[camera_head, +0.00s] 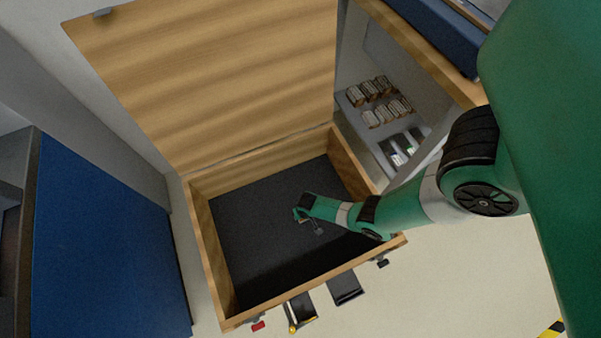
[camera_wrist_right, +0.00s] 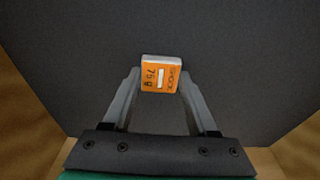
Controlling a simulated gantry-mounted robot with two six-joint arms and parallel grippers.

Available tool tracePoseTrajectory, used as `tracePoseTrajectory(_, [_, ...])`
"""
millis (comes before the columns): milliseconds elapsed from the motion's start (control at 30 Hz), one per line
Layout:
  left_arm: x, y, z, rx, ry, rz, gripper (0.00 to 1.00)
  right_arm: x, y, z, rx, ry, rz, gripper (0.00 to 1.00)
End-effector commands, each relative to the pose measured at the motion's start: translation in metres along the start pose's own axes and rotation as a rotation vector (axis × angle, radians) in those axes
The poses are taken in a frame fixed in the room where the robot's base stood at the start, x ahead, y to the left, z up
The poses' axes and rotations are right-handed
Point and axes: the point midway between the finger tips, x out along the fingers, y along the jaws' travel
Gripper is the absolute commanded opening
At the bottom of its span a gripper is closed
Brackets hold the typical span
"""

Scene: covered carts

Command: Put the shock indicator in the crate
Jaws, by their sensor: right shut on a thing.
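The shock indicator (camera_wrist_right: 161,76) is a small orange tag with a white edge and the print "75 g". In the right wrist view it sits between the two fingertips of my right gripper (camera_wrist_right: 160,84), which is shut on it. The open wooden crate (camera_head: 213,250) has a dark lined floor and its lid (camera_head: 215,75) stands raised at the back. In the head view my right gripper (camera_head: 308,225) is inside the crate opening, above the dark floor. I cannot make out the indicator there. My left gripper is not in view.
A cabinet with shelves of small boxed items (camera_head: 379,100) stands right of the crate. A blue cabinet (camera_head: 100,240) stands to the left. Dark latches and small parts (camera_head: 345,288) are along the crate's front side. The crate floor around my gripper looks empty.

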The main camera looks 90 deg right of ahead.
Motion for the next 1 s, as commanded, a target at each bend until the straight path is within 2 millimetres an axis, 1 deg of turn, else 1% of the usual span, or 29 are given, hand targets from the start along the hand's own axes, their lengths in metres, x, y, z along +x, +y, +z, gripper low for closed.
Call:
tracePoseTrajectory(33, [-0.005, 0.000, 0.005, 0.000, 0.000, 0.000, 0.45, 0.008, 0.000, 0.001, 0.000, 0.001, 0.000, 0.07])
tracePoseTrajectory(233, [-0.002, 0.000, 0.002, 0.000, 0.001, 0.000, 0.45, 0.004, 0.000, 0.000, 0.000, 0.001, -0.001, 0.07])
tracePoseTrajectory(367, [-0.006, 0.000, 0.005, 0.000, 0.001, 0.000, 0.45, 0.009, 0.000, 0.001, 0.000, 0.001, -0.001, 0.07])
tracePoseTrajectory(400, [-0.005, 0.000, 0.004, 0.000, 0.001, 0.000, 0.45, 0.007, 0.000, 0.001, 0.000, 0.001, -0.001, 0.64])
tracePoseTrajectory(533, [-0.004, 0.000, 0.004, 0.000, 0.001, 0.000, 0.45, 0.007, 0.000, 0.001, 0.000, 0.001, -0.001, 0.87])
tracePoseTrajectory(567, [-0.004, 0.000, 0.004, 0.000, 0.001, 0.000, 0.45, 0.007, 0.000, 0.001, 0.000, 0.001, -0.001, 0.88])
tracePoseTrajectory(833, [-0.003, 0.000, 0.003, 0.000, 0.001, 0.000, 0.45, 0.006, 0.000, 0.001, 0.000, 0.001, -0.001, 0.88])
tracePoseTrajectory(933, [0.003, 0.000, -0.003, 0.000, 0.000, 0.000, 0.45, -0.004, 0.000, 0.000, 0.000, 0.001, -0.001, 0.88])
tracePoseTrajectory(1000, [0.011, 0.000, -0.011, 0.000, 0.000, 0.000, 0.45, -0.017, 0.000, 0.000, -0.001, 0.001, -0.001, 0.88])
